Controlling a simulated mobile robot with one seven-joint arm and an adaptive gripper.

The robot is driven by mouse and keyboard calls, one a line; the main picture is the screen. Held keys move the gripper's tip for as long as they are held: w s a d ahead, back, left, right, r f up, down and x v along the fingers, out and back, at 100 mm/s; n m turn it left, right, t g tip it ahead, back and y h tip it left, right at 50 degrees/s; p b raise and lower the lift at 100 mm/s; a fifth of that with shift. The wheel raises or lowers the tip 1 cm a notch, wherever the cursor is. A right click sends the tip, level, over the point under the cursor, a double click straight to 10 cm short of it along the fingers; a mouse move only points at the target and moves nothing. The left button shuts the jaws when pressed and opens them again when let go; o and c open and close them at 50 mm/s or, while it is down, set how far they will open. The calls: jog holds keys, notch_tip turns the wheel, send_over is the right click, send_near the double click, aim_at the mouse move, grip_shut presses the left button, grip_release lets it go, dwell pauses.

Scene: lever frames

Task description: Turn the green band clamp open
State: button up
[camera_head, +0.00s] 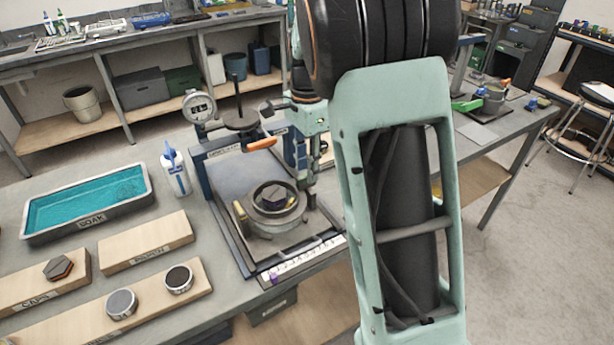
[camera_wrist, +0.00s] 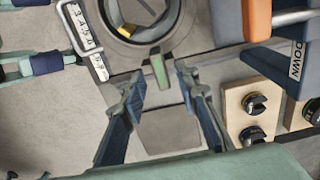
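In the wrist view a small green lever (camera_wrist: 159,72) sticks out from the rim of a grey round clamp ring (camera_wrist: 180,38). My gripper (camera_wrist: 158,76) is open, with one fingertip on either side of the green lever. I see a gap on both sides; whether either finger touches it I cannot tell. In the head view the clamp ring (camera_head: 275,216) stands on a dark plate in a blue-framed fixture, with a dark part inside it. My gripper (camera_head: 311,190) is down at its right side there, and the green lever does not show.
An orange-handled lever (camera_head: 262,143) and a dial gauge (camera_head: 199,107) stand behind the ring. A numbered strip (camera_head: 305,258) lies at the fixture's front edge. A blue soak tray (camera_head: 88,200), a bottle (camera_head: 175,170) and wooden boards (camera_head: 145,242) are to the left.

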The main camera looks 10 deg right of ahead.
jog(key=shift+f, duration=1.7)
grip_shut()
